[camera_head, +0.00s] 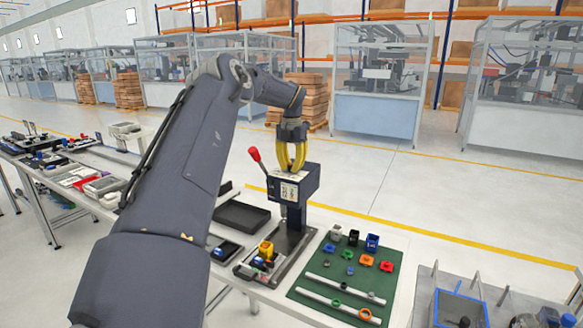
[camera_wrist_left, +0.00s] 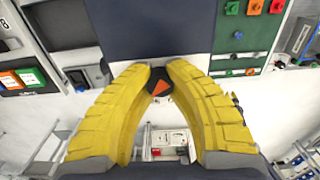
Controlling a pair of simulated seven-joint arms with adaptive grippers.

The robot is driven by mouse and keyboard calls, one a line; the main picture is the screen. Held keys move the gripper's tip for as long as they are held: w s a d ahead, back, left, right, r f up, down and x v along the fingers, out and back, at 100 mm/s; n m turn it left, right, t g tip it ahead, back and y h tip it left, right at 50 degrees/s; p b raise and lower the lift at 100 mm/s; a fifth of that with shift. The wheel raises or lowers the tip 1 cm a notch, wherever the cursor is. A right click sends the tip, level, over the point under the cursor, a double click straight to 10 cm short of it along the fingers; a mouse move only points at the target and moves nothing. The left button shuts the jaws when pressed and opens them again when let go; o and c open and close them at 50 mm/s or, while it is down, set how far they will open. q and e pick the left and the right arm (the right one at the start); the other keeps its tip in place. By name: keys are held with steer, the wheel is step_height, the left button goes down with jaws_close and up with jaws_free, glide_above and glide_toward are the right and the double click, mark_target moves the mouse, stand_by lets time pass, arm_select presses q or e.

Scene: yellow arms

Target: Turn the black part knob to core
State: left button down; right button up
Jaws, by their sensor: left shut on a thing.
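The black knob (camera_wrist_left: 153,79) with an orange triangle mark shows in the left wrist view, between the fingertips of my left gripper (camera_wrist_left: 160,72). The yellow fingers close on it from both sides. In the head view my left gripper (camera_head: 291,168) points down at the top of a dark press-like device (camera_head: 307,182) with a labelled front. The knob is hidden by the fingers there. I cannot read which setting the knob points to. My right gripper is in neither view.
A red-tipped lever (camera_head: 254,154) sticks up at the device's left. A green mat (camera_head: 310,280) with small coloured parts and white rails lies to its right. A black tray (camera_head: 242,217) lies to its left. A blue-rimmed bin (camera_head: 461,297) stands at the lower right.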

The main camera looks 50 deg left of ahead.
mark_target(291, 164)
arm_select(q)
steer(key=n, duration=1.3)
stand_by(0.5)
steer(key=c, duration=1.1)
jaws_free()
steer(key=shift+r, duration=0.15)
step_height(291, 164, up, 12)
steer(key=shift+f, duration=0.15)
